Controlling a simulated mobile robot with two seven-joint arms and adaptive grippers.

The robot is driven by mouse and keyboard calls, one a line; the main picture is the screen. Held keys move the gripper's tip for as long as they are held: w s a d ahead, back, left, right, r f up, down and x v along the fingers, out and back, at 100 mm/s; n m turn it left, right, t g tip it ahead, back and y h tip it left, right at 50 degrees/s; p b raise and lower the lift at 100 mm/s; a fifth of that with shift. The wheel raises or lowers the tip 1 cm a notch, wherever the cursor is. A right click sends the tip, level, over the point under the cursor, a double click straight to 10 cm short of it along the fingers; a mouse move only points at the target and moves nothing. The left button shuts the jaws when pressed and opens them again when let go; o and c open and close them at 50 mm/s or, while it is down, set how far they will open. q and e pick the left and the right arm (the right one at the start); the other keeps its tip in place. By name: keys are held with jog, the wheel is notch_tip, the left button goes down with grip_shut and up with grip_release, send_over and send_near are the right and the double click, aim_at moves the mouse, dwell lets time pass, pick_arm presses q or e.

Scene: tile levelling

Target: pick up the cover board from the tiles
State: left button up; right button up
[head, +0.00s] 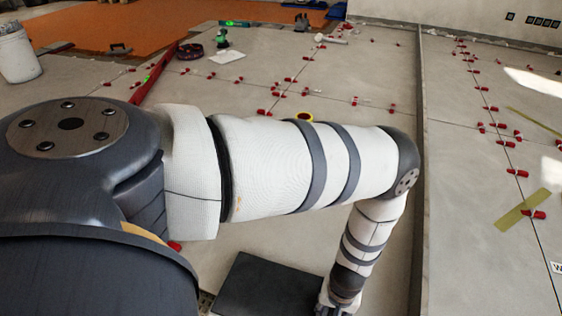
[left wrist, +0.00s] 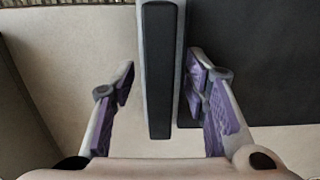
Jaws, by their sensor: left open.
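The cover board, a flat dark rectangle (head: 268,286), lies on the pale floor at the bottom of the head view. Its dark surface also fills the upper right of the left wrist view (left wrist: 265,65). My left gripper (left wrist: 162,60) is open, with purple-padded fingers. A black-faced bar with grey sides (left wrist: 160,90) stands between the fingers, along the board's edge; I cannot tell whether it is part of the board. The right finger overlaps the board's edge in the picture; contact is unclear. In the head view the hand is cut off at the bottom. My right gripper is not in view.
Red tile levelling clips (head: 287,80) dot the tile joints. A long dark upright strip (head: 421,150) runs along the floor right of my arm. A white bucket (head: 17,55) stands at the far left.

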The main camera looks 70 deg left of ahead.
pick_arm(q)
jog(key=shift+r, duration=0.15)
grip_shut()
